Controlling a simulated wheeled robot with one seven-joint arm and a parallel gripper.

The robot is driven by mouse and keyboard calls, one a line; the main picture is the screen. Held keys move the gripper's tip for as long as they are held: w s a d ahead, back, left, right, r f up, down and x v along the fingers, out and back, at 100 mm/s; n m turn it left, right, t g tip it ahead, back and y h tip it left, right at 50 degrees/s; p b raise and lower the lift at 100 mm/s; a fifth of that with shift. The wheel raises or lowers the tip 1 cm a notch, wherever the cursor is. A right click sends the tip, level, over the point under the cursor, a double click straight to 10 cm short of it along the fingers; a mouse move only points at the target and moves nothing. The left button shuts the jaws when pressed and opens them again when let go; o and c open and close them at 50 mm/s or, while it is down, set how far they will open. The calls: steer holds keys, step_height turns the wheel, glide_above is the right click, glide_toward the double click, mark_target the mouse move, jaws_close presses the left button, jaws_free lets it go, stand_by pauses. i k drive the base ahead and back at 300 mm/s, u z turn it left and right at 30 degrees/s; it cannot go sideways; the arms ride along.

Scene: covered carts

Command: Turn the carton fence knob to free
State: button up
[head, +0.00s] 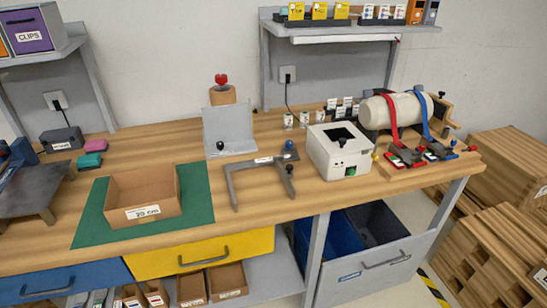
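An open brown carton (143,201) marked "20 cm" sits on a green mat (88,226) on the wooden workbench. Behind it to the right stands a grey upright plate (230,122) with a small black knob (220,146) low on its face. A low grey angled frame (245,162) with a small label lies right of the mat. A dark blue-grey knob (290,150) stands at its back right corner, and a dark knob shows at its front right end. No label tells which knob is the carton fence knob, and I cannot tell any knob's setting. My gripper is not in view.
A white box device (339,151) stands right of the frame. Beyond it a pale cylinder (398,109) is held by red and blue straps. A dark machine (32,185) stands at the left.

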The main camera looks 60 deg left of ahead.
mark_target(289, 142)
steer(key=u, duration=2.2)
steer(key=i, duration=1.6)
steer(key=u, duration=0.4)
